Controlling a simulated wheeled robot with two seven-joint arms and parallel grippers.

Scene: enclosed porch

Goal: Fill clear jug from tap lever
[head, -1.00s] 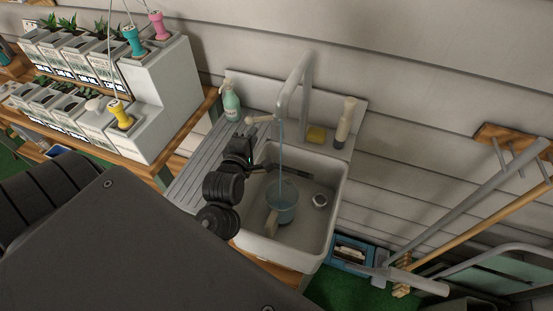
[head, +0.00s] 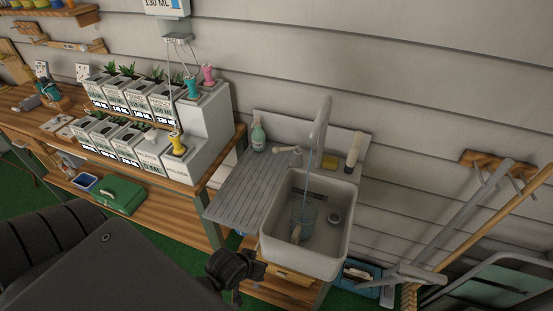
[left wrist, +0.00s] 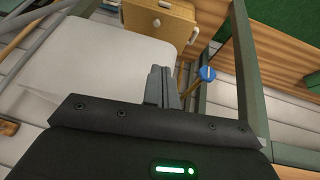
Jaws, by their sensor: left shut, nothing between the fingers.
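The clear bluish jug (head: 306,213) stands in the white sink (head: 345,243), its pale handle towards the near left. The tall grey tap (head: 319,125) rises behind the sink, and a thin stream of water (head: 309,178) falls from it into the jug. The water level is too small to tell. The tap lever (head: 288,149) is at the left of the tap's base. My left gripper (head: 262,271) is outside and below the sink's near left corner, away from jug and lever. In the left wrist view its fingers (left wrist: 162,85) are shut and empty. My right gripper is not in view.
A ribbed drainboard (head: 245,187) lies left of the sink. A green bottle (head: 258,137), a yellow sponge (head: 329,162) and a pale brush (head: 353,150) stand along the back. A wooden bench (head: 205,180) with planters is at left. Long-handled tools (head: 470,220) lean at right.

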